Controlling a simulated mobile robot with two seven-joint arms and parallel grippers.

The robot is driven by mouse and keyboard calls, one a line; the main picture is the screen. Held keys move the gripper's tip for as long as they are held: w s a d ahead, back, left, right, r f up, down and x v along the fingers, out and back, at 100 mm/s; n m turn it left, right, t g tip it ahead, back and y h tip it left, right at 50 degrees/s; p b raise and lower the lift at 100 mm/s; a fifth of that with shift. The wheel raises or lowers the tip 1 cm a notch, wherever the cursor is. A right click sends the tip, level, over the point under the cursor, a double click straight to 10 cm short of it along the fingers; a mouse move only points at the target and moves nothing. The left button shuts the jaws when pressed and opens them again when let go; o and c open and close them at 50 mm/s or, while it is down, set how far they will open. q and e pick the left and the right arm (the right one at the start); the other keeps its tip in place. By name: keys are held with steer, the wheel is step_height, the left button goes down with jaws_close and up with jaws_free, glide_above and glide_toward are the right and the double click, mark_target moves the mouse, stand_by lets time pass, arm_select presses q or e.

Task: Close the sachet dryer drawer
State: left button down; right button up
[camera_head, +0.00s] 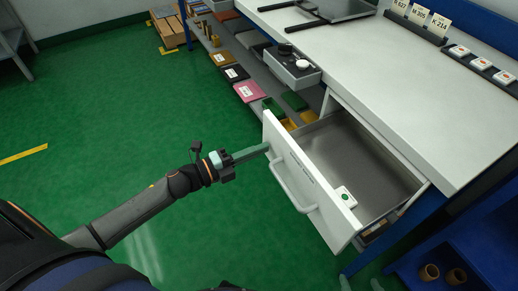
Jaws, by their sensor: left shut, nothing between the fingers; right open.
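The drawer (352,165) is pulled out from under the white workbench. Its white front panel (312,192) carries a bar handle (290,186). The inside is grey, and only a small white piece with a green mark (345,197) shows at its front edge. My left gripper (266,148) is shut and empty, its fingertips at the upper left part of the front panel, above the handle; I cannot tell whether they touch it. My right gripper (360,285) shows only as two spread fingertips at the bottom edge, below the drawer; it is open.
A low shelf with coloured boxes (250,91) lies left of the drawer. A blue shelf (425,255) stands lower right. Green floor at left is clear.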

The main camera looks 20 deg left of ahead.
arm_select(q)
steer(key=shift+w+d, duration=0.15)
steer(key=shift+w, duration=0.1)
arm_select(e)
steer(key=shift+r, duration=0.1)
arm_select(q)
steer(key=x, duration=0.6)
steer(key=shift+w+d+b, duration=0.2)
steer(key=shift+w+b, duration=0.05)
steer(key=shift+b, duration=0.05)
steer(key=b+x, duration=0.1)
steer(key=x, duration=0.4)
steer(key=shift+w+d, duration=0.25)
steer(key=b+x, duration=0.1)
steer(key=x, duration=0.4)
steer(key=shift+w, duration=0.1)
steer(key=shift+w+d+r, duration=0.1)
steer(key=shift+r, duration=0.2)
arm_select(e)
steer(key=w+r+n+t, duration=0.1)
steer(key=w+r+t, duration=0.2)
steer(key=r, duration=0.4)
steer(key=w+r+t+y, duration=0.1)
steer(key=w+r+t, duration=0.3)
steer(key=r, duration=0.3)
steer(key=shift+w+r+n, duration=0.15)
steer(key=shift+w+n, duration=0.1)
steer(key=shift+n, duration=0.15)
steer(key=shift+s, duration=0.1)
